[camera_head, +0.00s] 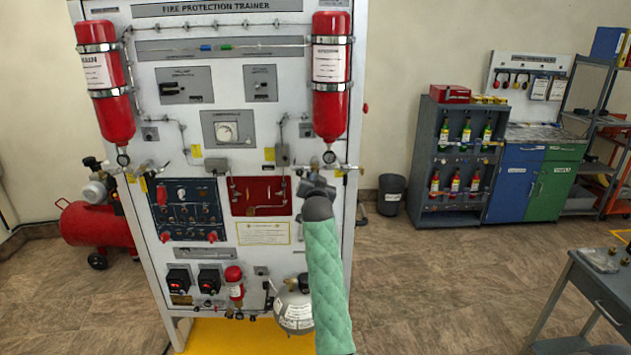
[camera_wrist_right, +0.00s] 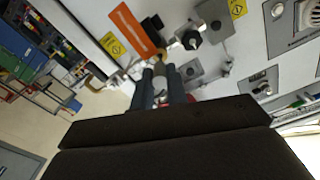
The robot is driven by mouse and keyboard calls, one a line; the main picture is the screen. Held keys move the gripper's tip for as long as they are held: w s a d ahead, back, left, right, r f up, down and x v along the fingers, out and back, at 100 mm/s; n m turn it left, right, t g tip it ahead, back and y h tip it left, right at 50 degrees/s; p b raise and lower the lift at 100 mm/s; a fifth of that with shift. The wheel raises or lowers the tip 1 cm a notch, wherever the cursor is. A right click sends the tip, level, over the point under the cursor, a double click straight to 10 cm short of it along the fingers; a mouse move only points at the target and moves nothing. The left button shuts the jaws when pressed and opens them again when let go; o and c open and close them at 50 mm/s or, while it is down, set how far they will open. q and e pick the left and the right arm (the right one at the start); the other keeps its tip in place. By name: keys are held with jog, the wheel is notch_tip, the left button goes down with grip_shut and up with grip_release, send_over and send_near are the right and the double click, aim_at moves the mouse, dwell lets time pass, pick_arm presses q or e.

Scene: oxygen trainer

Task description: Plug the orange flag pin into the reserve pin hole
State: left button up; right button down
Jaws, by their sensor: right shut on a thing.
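The orange flag (camera_wrist_right: 133,30) of the pin shows in the wrist view as a flat strip just beyond my right fingertips, against the white panel. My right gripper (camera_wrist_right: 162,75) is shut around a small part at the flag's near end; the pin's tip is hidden. In the head view my right gripper (camera_head: 318,180) is at the panel's right side, just below the red reserve cylinder (camera_head: 331,90) and its gauge (camera_head: 329,157). The reserve pin hole cannot be made out, and whether the pin touches it cannot be told. My left gripper is out of view.
The white trainer panel (camera_head: 215,100) stands upright before me, with valve fittings and a dark knob (camera_wrist_right: 191,40) close to my right fingertips. A red main cylinder (camera_head: 105,85) hangs at its left. Open floor (camera_head: 450,285) lies to the right, before a grey table (camera_head: 590,290).

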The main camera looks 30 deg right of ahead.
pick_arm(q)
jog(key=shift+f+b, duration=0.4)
pick_arm(e)
jog(key=shift+x, duration=1.95)
jog(key=c, duration=1.3)
grip_release()
jog(key=shift+s+a+f, duration=0.1)
jog(key=shift+s+f, duration=0.05)
jog(key=shift+s, duration=0.05)
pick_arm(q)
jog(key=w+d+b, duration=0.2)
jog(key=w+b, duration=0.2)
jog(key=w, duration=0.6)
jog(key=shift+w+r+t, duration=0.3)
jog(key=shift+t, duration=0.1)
pick_arm(e)
jog(key=shift+v, duration=3.7)
